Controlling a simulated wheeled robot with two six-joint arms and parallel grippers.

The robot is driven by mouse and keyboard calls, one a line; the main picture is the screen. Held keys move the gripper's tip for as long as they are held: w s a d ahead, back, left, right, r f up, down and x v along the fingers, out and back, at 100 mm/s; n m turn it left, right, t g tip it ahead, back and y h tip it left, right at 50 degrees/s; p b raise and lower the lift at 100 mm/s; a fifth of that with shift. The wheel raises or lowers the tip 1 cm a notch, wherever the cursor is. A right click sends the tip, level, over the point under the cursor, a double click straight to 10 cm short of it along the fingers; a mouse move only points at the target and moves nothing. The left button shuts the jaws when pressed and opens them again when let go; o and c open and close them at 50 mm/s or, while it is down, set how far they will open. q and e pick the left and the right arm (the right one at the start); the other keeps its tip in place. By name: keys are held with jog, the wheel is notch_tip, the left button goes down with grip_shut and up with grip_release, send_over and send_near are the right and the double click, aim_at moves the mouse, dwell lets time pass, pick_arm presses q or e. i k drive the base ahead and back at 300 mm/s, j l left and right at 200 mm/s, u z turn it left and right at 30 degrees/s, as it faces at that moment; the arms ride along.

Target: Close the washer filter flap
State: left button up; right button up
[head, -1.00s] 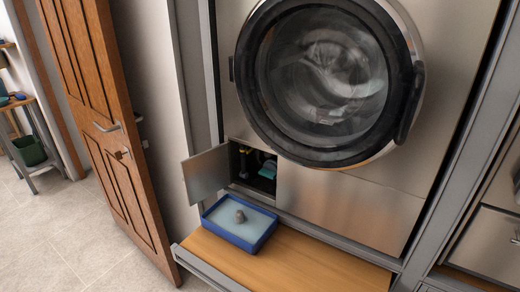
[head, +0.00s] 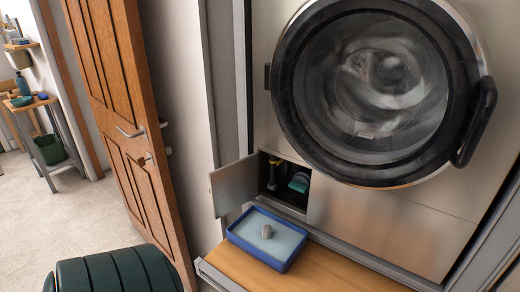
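The washer filter flap (head: 234,185) is a small metal panel at the lower left of the washer front (head: 395,215). It stands open, swung out to the left on its left side. Behind it the dark filter compartment (head: 284,186) is exposed, with a yellow part and a teal part (head: 299,182) inside. A blue tray (head: 267,238) with a small grey lump on its pale surface sits just below and in front of the opening. Neither gripper is in view.
The round washer door (head: 385,85) is above, shut, with its black handle on the right. A wooden ledge (head: 325,274) runs under the washer and bears the tray. A brown door (head: 125,120) stands at left. Floor (head: 75,215) shows beyond it.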

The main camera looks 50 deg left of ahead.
aim_at(232, 186)
jog(key=j+z, duration=0.1)
jog(key=j, duration=0.45)
jog(key=k+j+z, duration=0.1)
jog(key=j, duration=0.45)
jog(key=j+z, duration=0.1)
jog(key=j, duration=0.4)
jog(key=k+j+z, duration=0.1)
jog(key=j, duration=0.45)
jog(key=k+j+z, duration=0.1)
jog(key=j, duration=0.4)
jog(key=k+j, duration=0.1)
jog(key=j, duration=0.2)
jog(key=k+j, duration=0.1)
jog(key=j, duration=0.2)
jog(key=k+j, duration=0.1)
jog(key=j, duration=0.15)
